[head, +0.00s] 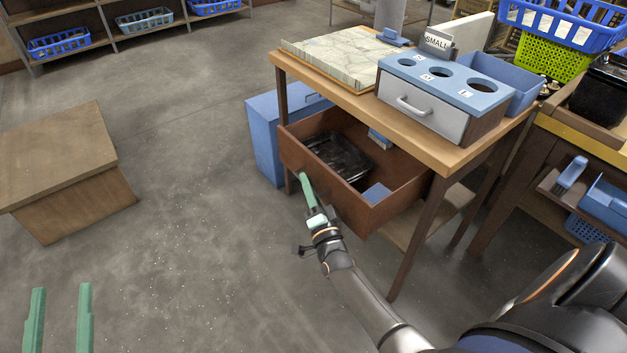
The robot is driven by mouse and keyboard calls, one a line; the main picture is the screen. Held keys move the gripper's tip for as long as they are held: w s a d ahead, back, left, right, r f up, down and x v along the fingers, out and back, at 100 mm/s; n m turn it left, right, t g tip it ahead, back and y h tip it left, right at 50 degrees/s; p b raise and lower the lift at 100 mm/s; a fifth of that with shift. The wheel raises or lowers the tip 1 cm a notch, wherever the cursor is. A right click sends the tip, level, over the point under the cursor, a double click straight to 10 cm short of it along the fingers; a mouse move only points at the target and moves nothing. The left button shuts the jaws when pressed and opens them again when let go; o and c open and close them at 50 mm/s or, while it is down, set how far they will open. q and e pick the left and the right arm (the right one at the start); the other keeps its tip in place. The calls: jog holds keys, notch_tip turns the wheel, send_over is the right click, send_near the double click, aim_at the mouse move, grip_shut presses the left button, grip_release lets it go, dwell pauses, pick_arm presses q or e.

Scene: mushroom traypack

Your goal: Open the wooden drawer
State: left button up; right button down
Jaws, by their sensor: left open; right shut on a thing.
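The wooden drawer (400,206) under the table stands pulled well out, showing a black tray (338,158) and small blue items inside. My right gripper (306,182) is at the left part of the drawer's front panel. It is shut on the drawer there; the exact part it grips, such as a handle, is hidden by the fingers. My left gripper (60,320) is low at the far left, open and empty, with its two green fingers apart over bare floor, away from the drawer.
The wooden table (455,156) carries a mat (340,55) and a blue-topped box (425,108) with its own grey drawer. A blue cabinet (262,135) stands behind the drawer's left end. A wooden box (60,160) is at left. Floor between is clear.

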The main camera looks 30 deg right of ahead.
pick_arm(q)
jog(key=shift+w+a+f+g+y, duration=0.15)
jog(key=shift+f+g+y, duration=0.15)
jog(key=shift+f, duration=0.7)
pick_arm(e)
jog(key=shift+s+a+f, duration=0.1)
jog(key=shift+a, duration=0.65)
pick_arm(q)
jog(key=shift+r, duration=0.1)
pick_arm(e)
jog(key=c, duration=1.2)
grip_release()
pick_arm(q)
notch_tip(320, 180, down, 10)
jog(key=n+g+y+p, duration=0.2)
jog(key=g, duration=0.2)
jog(key=shift+a+f, duration=0.2)
jog(key=shift+a, duration=0.15)
pick_arm(e)
jog(key=v, duration=1.2)
jog(key=shift+s, duration=0.25)
